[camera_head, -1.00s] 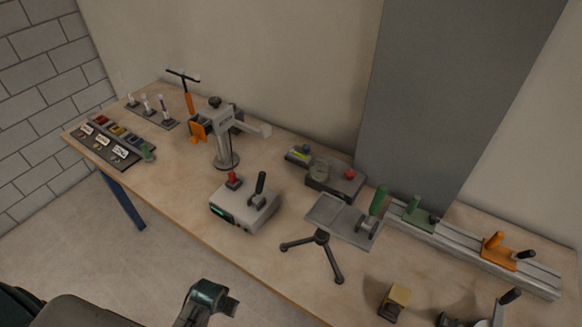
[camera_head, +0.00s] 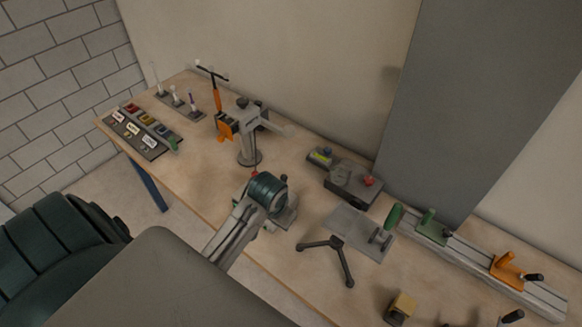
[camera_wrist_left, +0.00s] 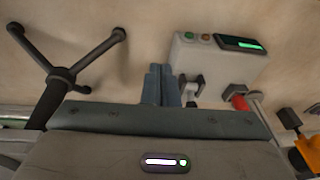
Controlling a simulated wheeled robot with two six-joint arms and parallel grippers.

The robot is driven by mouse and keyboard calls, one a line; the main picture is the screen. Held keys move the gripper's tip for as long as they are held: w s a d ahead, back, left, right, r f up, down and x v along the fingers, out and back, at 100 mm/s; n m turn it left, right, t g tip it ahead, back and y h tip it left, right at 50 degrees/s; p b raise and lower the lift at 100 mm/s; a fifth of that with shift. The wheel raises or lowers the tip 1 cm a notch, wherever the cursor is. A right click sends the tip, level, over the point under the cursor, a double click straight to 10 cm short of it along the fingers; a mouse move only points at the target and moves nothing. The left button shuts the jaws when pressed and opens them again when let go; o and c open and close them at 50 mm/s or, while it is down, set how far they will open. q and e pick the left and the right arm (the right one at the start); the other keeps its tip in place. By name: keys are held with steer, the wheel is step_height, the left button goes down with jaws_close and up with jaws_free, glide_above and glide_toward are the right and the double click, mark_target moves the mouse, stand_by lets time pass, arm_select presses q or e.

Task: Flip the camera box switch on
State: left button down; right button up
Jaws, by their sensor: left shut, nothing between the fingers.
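In the head view my left wrist covers most of the box (camera_head: 287,216). My left gripper (camera_wrist_left: 160,72) is shut and empty in the left wrist view. Its fingertips are just left of the lever, close beside it in the picture; I cannot tell whether they touch. In the head view its fingers are hidden behind the wrist. My right gripper is not in view.
A dark unit with a red button (camera_head: 369,181) is behind. A grey stand (camera_head: 248,148) is at back left. A rail (camera_head: 470,262) with green and orange carriers runs along the right.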

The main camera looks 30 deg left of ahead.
arm_select(q)
steer(key=w+a+r, duration=0.3)
steer(key=w+r, duration=0.2)
steer(key=w, duration=0.4)
steer(key=w+a+r+n+g, duration=0.1)
steer(key=w+a+r, duration=0.2)
steer(key=w+r, duration=0.3)
steer(key=w, duration=0.3)
steer(key=shift+w+a+r+n, duration=0.15)
steer(key=shift+a+n, duration=0.05)
steer(key=shift+n, duration=0.1)
steer(key=s+f+p, duration=0.2)
steer(key=s+f, duration=0.1)
steer(key=f, duration=0.6)
